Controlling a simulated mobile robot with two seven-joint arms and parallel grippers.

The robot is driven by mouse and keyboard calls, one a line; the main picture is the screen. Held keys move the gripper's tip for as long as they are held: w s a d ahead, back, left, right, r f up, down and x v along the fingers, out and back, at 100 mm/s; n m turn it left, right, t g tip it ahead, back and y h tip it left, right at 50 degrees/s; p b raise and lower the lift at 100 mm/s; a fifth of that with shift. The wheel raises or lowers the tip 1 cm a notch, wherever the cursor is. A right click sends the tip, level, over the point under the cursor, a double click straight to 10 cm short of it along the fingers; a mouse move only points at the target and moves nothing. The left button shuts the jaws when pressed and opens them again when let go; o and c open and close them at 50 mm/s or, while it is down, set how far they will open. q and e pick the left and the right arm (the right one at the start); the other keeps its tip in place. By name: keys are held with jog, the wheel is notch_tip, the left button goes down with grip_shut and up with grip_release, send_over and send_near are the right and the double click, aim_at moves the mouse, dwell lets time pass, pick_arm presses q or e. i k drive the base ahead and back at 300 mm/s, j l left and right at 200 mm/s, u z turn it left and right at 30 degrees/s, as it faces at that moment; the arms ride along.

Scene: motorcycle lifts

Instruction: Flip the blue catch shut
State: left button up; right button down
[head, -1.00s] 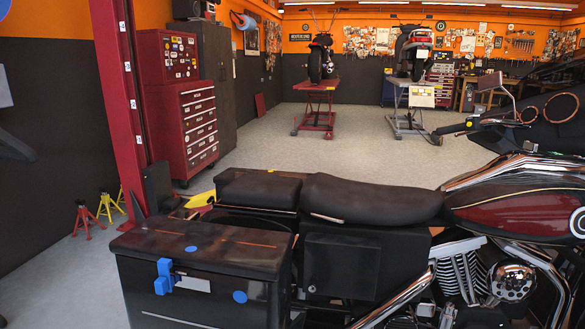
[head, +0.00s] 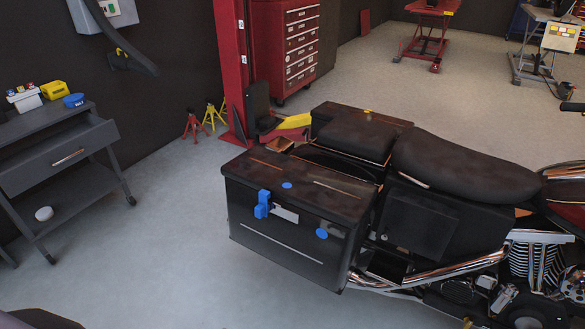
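The blue catch (head: 263,206) is on the front face of a black side case (head: 292,241) on the motorcycle, near its top edge. Its upper part reaches up towards the lid (head: 310,178), beside a small pale plate (head: 285,213). The lid looks down on the case; I cannot tell whether the catch is fastened. One round blue spot (head: 287,185) is on the lid and another (head: 321,233) is on the front face. Neither of my grippers is in view.
A dark workbench (head: 60,148) with an open drawer stands at the left. Red and yellow axle stands (head: 193,126) and a red post (head: 230,60) stand behind the case. The grey floor (head: 170,250) in front and left of the case is clear.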

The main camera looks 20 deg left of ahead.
aim_at(262, 210)
jog(key=i+j+u, duration=0.15)
jog(key=i+j, duration=0.25)
jog(key=i+j+u, duration=0.15)
jog(key=i+j, duration=0.15)
jog(key=i, duration=0.2)
